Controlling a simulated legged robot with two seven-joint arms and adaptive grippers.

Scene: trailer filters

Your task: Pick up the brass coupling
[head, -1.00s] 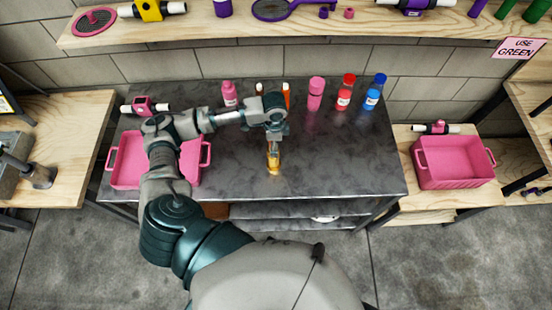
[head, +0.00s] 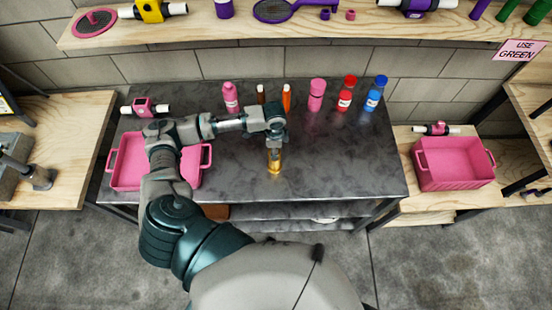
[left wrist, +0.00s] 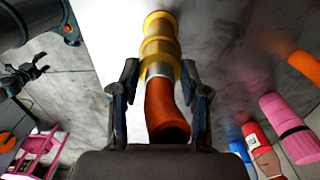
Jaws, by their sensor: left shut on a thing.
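The brass coupling (head: 275,163) is upright at the front middle of the dark table (head: 340,160). My left gripper (head: 275,145) is above it in the head view and shut on its upper part. In the left wrist view the coupling (left wrist: 160,45) has yellow brass bands, a silver ring and an orange-brown end between the two fingers of my left gripper (left wrist: 158,88). I cannot tell whether its base touches the table. A dark claw (left wrist: 27,76), seemingly my right gripper, shows at the left of the wrist view, too small to judge. The head view does not show it.
A pink crate (head: 127,184) stands at the table's left, partly behind my arm. Several bottles, pink (head: 316,95), red (head: 345,93) and blue (head: 376,93) among them, line the back. Another pink crate (head: 455,178) is on the right bench. The table's right front is clear.

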